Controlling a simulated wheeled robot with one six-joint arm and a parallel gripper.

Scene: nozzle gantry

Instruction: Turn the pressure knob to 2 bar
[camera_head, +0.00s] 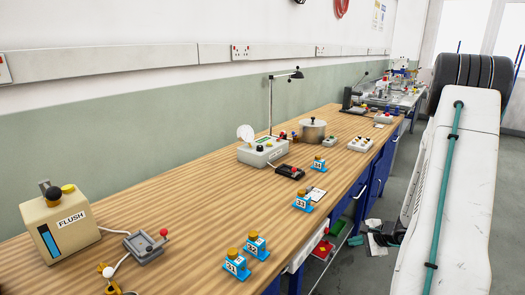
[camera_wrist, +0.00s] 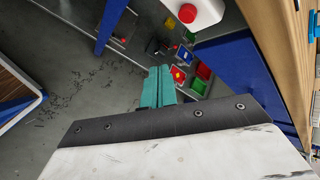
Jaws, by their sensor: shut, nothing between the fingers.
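No 2 bar marking can be read in these frames.
The wooden bench (camera_head: 190,215) runs along the wall.

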